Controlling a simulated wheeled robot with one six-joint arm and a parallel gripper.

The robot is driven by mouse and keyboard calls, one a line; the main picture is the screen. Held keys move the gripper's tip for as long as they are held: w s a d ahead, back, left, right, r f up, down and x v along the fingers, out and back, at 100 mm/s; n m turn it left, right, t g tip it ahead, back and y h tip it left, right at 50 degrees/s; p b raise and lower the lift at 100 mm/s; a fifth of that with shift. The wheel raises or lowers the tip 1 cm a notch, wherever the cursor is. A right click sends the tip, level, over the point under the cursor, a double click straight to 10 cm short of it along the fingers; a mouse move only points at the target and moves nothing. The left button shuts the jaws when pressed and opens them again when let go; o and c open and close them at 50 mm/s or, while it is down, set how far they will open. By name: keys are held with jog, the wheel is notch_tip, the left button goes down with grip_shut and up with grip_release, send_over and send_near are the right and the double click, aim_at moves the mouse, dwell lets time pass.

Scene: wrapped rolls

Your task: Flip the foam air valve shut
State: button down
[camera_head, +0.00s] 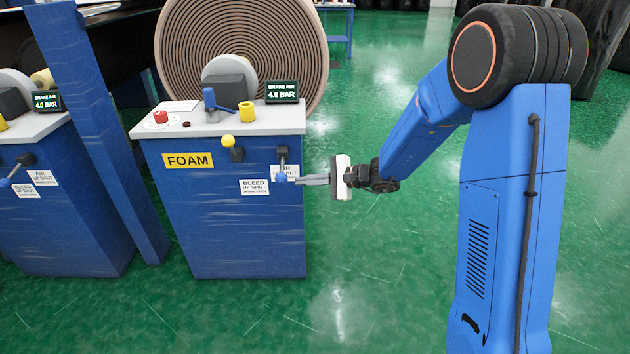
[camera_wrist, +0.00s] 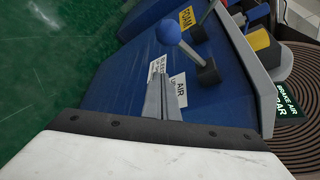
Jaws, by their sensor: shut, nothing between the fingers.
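The foam air valve is on the front of the blue FOAM cabinet, at its right. Its black pivot (camera_head: 283,152) is above, and its lever hangs down to a blue ball knob (camera_head: 281,177), beside the AIR UP SHUT label. In the wrist view the blue knob (camera_wrist: 168,32) sticks out towards the camera from the black pivot (camera_wrist: 207,72). My gripper (camera_head: 303,180) is shut and empty, its fingertips just right of the knob in the head view. The wrist view shows the closed fingers (camera_wrist: 163,82) over the AIR label, apart from the knob there. Contact cannot be told in the head view.
The bleed lever with a yellow knob (camera_head: 228,141) points up, left of the air valve. On the cabinet top are a red button (camera_head: 160,117), a blue handle (camera_head: 209,99) and a BRAKE AIR display (camera_head: 282,91). A similar cabinet (camera_head: 60,215) stands left. Green floor is clear in front.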

jog(key=shift+s+a+r, duration=0.25)
jog(key=shift+a, duration=0.4)
jog(key=shift+s+a+r, duration=0.3)
jog(key=shift+a, duration=0.4)
jog(key=shift+s+a+r, duration=0.25)
jog(key=shift+a, duration=0.4)
jog(key=shift+r, duration=0.15)
notch_tip(320, 180, up, 10)
jog(key=w+m+g, duration=0.2)
jog(key=m+g, duration=0.5)
jog(key=m, duration=0.1)
jog(key=shift+w+r, duration=0.15)
jog(key=shift+r, duration=0.1)
jog(key=shift+w+r, duration=0.1)
